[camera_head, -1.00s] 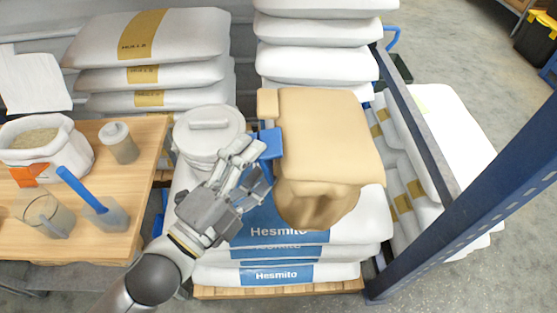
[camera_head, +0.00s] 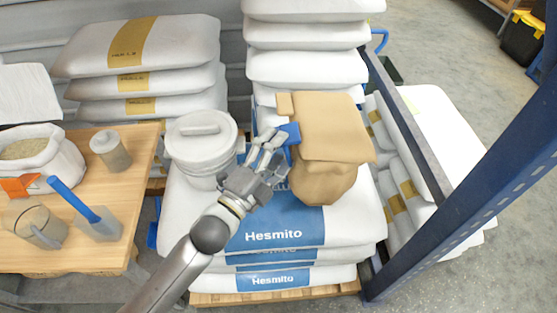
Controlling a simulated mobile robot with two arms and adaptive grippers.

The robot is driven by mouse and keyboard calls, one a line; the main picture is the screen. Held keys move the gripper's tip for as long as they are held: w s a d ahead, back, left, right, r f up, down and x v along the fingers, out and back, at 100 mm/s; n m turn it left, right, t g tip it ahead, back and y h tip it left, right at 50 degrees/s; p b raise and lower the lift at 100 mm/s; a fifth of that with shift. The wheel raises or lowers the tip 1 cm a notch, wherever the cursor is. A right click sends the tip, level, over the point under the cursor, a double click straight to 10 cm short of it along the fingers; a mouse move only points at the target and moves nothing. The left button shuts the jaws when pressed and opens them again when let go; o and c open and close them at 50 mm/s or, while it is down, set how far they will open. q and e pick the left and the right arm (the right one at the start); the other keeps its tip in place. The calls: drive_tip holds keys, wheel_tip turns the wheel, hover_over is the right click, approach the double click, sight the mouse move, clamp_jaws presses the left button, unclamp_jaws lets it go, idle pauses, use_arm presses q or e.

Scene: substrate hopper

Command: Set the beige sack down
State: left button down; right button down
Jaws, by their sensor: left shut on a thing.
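The beige sack (camera_head: 332,135) is at the middle of the head view, folded flat at its top and bulging at its lower end. My left gripper (camera_head: 284,142) is at the sack's left side, shut on its edge beside a blue patch. The sack is over the top white Hesmito bag (camera_head: 355,213) of the stack; its underside is hidden, so I cannot tell whether it rests on the bag. My right gripper is not in view.
A white lidded bucket (camera_head: 203,150) stands left of the sack on the same stack. A wooden table (camera_head: 125,200) with an open grain sack (camera_head: 42,160), jars and a blue-handled scoop (camera_head: 85,205) is at left. A blue rack post (camera_head: 470,175) stands at right.

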use_arm(q)
drive_tip(key=shift+w+d+f, duration=0.1)
drive_tip(key=shift+w+f, duration=0.05)
drive_tip(key=shift+f, duration=0.75)
drive_tip(key=shift+w+d+f, duration=0.1)
drive_tip(key=shift+f, duration=0.8)
drive_tip(key=shift+c, duration=0.9)
unclamp_jaws()
drive_tip(key=shift+f, duration=0.2)
drive_tip(key=shift+s+a, duration=0.1)
drive_tip(key=b+v, duration=0.1)
drive_tip(key=v, duration=1)
drive_tip(key=shift+s+a, duration=0.2)
drive_tip(key=shift+s, duration=0.1)
drive_tip(key=shift+s, duration=0.1)
